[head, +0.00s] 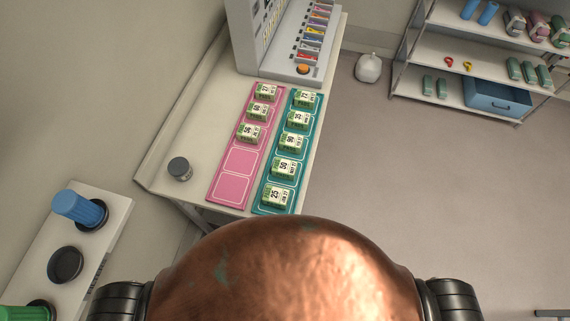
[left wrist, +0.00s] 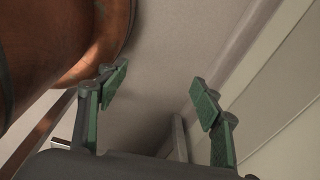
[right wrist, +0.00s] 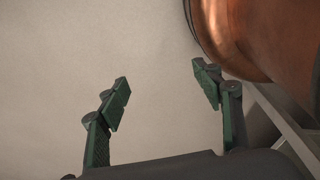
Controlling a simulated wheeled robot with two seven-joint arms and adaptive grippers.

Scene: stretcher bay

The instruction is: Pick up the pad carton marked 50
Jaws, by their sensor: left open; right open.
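The pad carton that appears marked 50 (head: 284,168) is a small green and white box. It sits on the teal mat (head: 262,207) on the bench, second from the near end of a single row of cartons. A carton that looks marked 25 (head: 275,196) is on its near side and one that looks marked 90 (head: 291,143) on its far side. My left gripper (left wrist: 160,88) is open and empty in the left wrist view. My right gripper (right wrist: 163,85) is open and empty in the right wrist view. Neither gripper shows in the head view; no carton shows in either wrist view.
A pink mat (head: 217,200) beside the teal one holds three cartons, with two near squares bare. A small grey-lidded jar (head: 180,169) stands left of it. A grey dispenser rack (head: 262,50) stands at the bench's far end.

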